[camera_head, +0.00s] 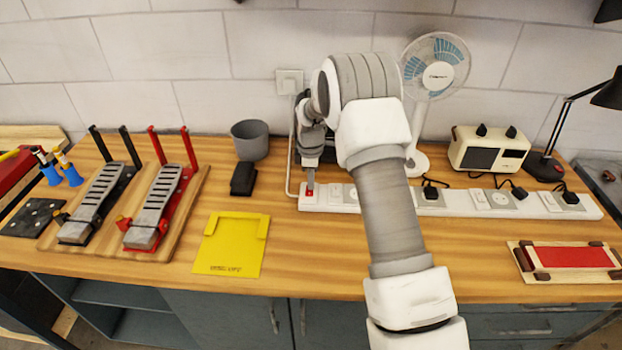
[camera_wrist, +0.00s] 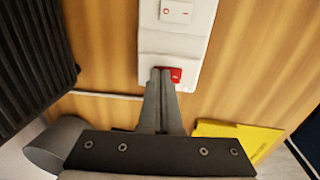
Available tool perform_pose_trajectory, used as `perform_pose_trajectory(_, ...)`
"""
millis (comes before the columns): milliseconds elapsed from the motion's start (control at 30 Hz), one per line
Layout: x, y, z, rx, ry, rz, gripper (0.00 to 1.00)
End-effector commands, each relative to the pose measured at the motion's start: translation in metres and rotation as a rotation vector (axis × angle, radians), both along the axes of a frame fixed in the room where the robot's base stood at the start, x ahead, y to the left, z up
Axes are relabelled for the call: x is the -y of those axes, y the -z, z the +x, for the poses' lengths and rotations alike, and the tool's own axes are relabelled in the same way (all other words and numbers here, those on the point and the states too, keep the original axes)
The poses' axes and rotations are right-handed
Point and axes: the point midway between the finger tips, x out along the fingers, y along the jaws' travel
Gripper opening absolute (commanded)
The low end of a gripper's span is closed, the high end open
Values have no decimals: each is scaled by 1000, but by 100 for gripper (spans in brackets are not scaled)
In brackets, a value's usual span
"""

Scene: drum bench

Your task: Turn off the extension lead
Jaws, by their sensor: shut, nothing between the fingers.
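The white extension lead (camera_head: 459,201) lies along the back of the wooden bench, with a red switch (camera_head: 309,192) at its left end. The red switch also shows in the wrist view (camera_wrist: 176,76), partly covered by my fingertips. My gripper (camera_head: 310,183) is shut and empty, pointing down, with its tips at the red switch. In the wrist view my gripper (camera_wrist: 161,72) lies over the left part of the switch; I cannot tell if it presses on it. A white socket switch (camera_wrist: 177,12) sits further along the lead. My arm hides part of the lead's middle.
Black plugs (camera_head: 430,191) sit in the lead's right part. A white fan (camera_head: 434,75), a cream radio (camera_head: 488,149) and a black lamp (camera_head: 547,164) stand behind it.

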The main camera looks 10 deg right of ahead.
Motion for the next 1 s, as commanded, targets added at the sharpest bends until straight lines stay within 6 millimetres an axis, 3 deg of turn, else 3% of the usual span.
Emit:
perform_pose_trajectory(400,2,16,6,0,1,2,0)
perform_pose_trajectory(1000,0,16,-5,-8,0,0,0)
